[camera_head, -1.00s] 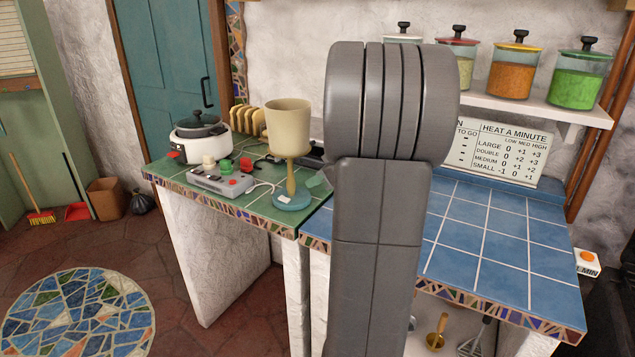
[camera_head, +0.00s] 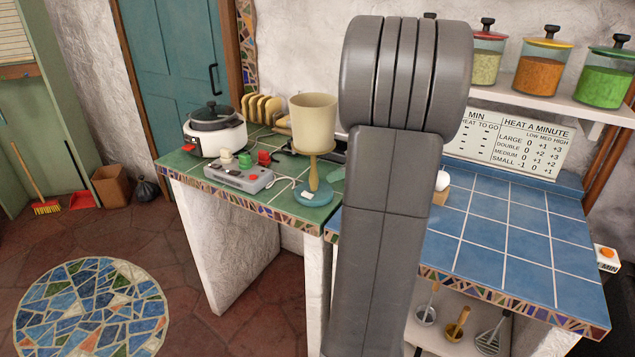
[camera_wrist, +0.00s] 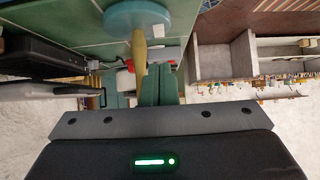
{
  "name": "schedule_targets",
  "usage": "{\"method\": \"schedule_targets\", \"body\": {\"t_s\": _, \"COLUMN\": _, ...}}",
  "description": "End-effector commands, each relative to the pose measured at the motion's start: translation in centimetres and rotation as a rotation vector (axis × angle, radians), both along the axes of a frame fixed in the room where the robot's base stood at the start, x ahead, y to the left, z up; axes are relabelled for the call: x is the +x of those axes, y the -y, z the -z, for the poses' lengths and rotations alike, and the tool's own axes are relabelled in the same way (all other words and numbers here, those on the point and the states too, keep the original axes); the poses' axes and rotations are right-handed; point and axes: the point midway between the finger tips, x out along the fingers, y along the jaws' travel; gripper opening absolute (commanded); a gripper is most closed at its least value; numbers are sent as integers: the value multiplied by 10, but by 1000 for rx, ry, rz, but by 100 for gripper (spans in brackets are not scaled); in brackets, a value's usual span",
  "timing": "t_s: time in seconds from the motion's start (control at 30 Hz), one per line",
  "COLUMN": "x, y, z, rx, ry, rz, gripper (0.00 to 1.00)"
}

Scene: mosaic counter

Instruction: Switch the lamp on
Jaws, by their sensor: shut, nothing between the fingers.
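The lamp has a beige shade (camera_head: 313,120), a thin yellow stem and a round blue base (camera_head: 322,198). It stands upright on the green-tiled counter (camera_head: 292,209), near its right end. A small white patch shows on the base front. The lamp's base (camera_wrist: 138,18) and stem also show in the wrist view, at the top. My gripper (camera_wrist: 158,85) has green fingers, shut and empty, close to the stem.
A grey box with coloured knobs (camera_head: 238,176), a white cooker (camera_head: 215,138) and a toast rack (camera_head: 262,108) stand left of the lamp. The blue-tiled counter (camera_head: 505,232) at right is mostly clear.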

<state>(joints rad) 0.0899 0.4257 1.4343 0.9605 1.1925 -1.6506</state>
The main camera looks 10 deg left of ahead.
Motion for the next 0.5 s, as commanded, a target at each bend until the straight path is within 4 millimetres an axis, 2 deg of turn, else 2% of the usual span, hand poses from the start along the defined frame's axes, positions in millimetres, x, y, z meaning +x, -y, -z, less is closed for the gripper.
{"method": "schedule_targets", "body": {"t_s": 0.5, "x": 22, "y": -62, "z": 50, "rx": 0, "ry": -3, "rz": -3, "gripper": 0}}
